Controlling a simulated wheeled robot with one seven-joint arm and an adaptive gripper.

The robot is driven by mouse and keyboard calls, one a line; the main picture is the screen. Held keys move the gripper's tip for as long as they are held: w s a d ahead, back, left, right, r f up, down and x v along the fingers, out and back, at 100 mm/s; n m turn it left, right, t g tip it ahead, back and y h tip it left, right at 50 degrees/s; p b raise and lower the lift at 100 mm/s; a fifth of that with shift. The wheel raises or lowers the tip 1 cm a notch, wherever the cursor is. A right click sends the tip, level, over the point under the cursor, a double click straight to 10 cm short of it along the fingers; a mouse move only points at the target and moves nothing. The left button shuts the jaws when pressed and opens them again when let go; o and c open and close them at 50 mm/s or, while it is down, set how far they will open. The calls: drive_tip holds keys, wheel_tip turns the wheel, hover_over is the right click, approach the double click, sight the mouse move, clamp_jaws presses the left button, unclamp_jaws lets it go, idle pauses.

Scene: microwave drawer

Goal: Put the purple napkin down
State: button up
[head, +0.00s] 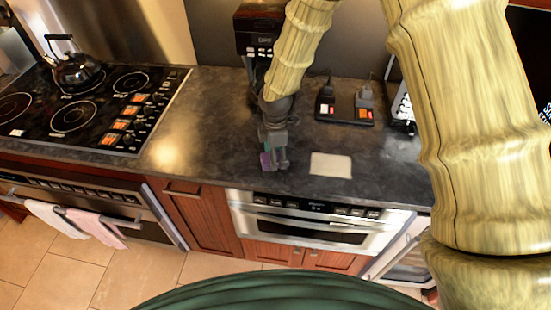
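The purple napkin (265,159) shows only as a small purple patch at the left side of my gripper's fingertips. My gripper (275,165) points down over the dark countertop near its front edge, and it appears shut on the napkin. The fingers hide most of the napkin. The view is too small to tell whether the napkin touches the counter.
A cream square (331,165) lies flat on the counter (210,130) just right of my gripper. A black tray (344,110) with small items stands behind it. The stove (85,105) with a kettle (75,68) is left. A microwave drawer (315,224) sits closed below.

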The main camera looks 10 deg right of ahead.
wheel_tip(320, 180, up, 11)
drive_tip(key=b, duration=0.3)
drive_tip(key=shift+b, duration=0.4)
idle(0.4)
